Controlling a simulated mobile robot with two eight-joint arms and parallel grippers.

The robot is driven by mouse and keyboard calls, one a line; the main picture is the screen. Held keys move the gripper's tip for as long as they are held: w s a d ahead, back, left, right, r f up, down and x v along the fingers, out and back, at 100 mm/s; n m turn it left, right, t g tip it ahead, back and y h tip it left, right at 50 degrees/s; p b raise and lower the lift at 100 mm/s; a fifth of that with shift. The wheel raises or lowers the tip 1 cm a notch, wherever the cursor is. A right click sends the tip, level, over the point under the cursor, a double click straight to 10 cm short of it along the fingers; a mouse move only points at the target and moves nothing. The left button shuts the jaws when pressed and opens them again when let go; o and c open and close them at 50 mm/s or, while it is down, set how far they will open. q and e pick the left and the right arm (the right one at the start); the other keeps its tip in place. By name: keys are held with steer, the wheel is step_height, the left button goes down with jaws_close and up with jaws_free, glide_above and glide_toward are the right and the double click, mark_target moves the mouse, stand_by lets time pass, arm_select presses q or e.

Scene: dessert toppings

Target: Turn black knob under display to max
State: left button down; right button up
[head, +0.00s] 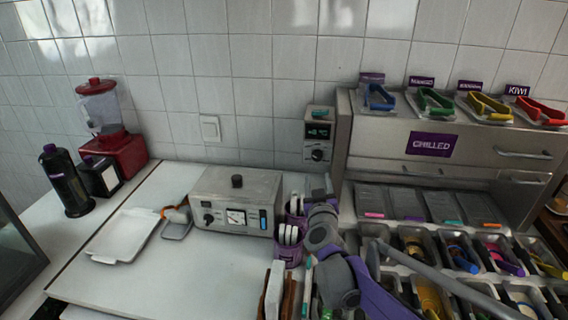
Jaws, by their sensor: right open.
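A small grey control box (310,141) is on the wall side, left of the steel chilled unit. It has a dark lit display (318,131) with small digits I cannot read. A round black knob (317,155) with a pale mark sits just under the display. My right gripper (320,192) is open, below the knob and apart from it, at the end of my grey and purple arm. Its fingers are small and partly lost against the things behind. My left gripper is not in view.
A steel appliance (258,185) with a gauge and its own black knob (208,219) stands left of my arm. Purple cups (287,252) with white items stand close by my gripper. The chilled unit (390,150) and topping bins are right. A white tray (125,232) lies left.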

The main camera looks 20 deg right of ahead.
mark_target(317, 158)
steer(key=shift+h, duration=0.4)
steer(key=p+x, duration=0.1)
steer(key=x, duration=0.5)
steer(key=p+x, duration=0.1)
steer(key=x, duration=0.4)
steer(key=shift+w+d+f, duration=0.2)
steer(key=shift+w+d, duration=0.1)
steer(key=shift+d, duration=0.05)
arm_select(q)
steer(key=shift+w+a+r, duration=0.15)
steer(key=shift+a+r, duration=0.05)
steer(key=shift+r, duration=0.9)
arm_select(e)
jaws_close()
